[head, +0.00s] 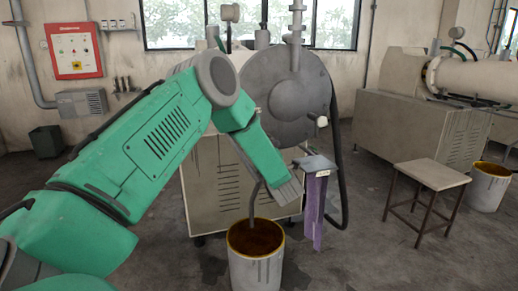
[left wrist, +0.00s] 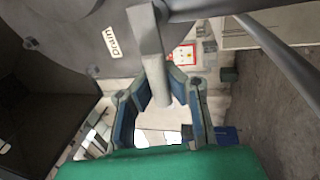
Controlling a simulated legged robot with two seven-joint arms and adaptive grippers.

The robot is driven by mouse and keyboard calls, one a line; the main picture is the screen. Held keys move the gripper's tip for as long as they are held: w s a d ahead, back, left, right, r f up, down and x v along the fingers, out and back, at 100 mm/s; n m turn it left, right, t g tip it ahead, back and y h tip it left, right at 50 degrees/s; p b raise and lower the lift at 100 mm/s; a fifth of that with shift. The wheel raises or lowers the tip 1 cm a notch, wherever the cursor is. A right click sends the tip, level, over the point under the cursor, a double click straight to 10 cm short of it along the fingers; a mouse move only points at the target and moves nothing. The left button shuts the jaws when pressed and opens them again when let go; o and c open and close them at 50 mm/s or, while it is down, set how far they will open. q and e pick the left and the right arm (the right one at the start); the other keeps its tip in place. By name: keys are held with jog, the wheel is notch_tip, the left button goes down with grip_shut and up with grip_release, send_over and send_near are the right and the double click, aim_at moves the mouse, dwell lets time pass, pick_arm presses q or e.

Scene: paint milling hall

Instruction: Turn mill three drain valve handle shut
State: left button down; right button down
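In the left wrist view a grey valve handle (left wrist: 150,40) runs down between the blue-padded fingers of my left gripper (left wrist: 160,92). The pads appear to press on the handle from both sides. A white label reading "Drain" (left wrist: 114,40) is on the dark grey surface beside it. My right gripper is not in view.
A stool (head: 432,174), another bucket (head: 488,190) and a second machine (head: 410,130) are at the right. The floor between is clear.

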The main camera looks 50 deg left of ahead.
pick_arm(q)
jog(key=shift+s+d+f, duration=0.1)
jog(key=shift+d+f, duration=0.2)
jog(key=shift+f, duration=0.3)
jog(key=c, duration=1.6)
grip_release()
jog(key=shift+r, duration=0.1)
jog(key=shift+o, duration=0.5)
jog(key=shift+d+r, duration=0.4)
jog(key=v, duration=1.3)
jog(key=s+d+f+m+t+h, duration=0.2)
jog(key=d+f+m+h, duration=0.5)
jog(key=f+m, duration=0.25)
jog(key=s+d+f+m+t+h, duration=0.2)
jog(key=d+f+m+h, duration=0.45)
jog(key=f+m, duration=0.35)
jog(key=s+d+f+m+g+h, duration=0.25)
jog(key=s+d+f+m, duration=0.2)
jog(key=s, duration=0.25)
jog(key=s+d+f+m+g+h, duration=0.2)
jog(key=s+d+f+m+g, duration=0.1)
jog(key=s+f, duration=0.35)
jog(key=s+d+f+m+g, duration=0.1)
jog(key=s+m+g, duration=0.4)
jog(key=s, duration=1)
jog(key=shift+f+h, duration=0.3)
jog(key=shift+h, duration=0.1)
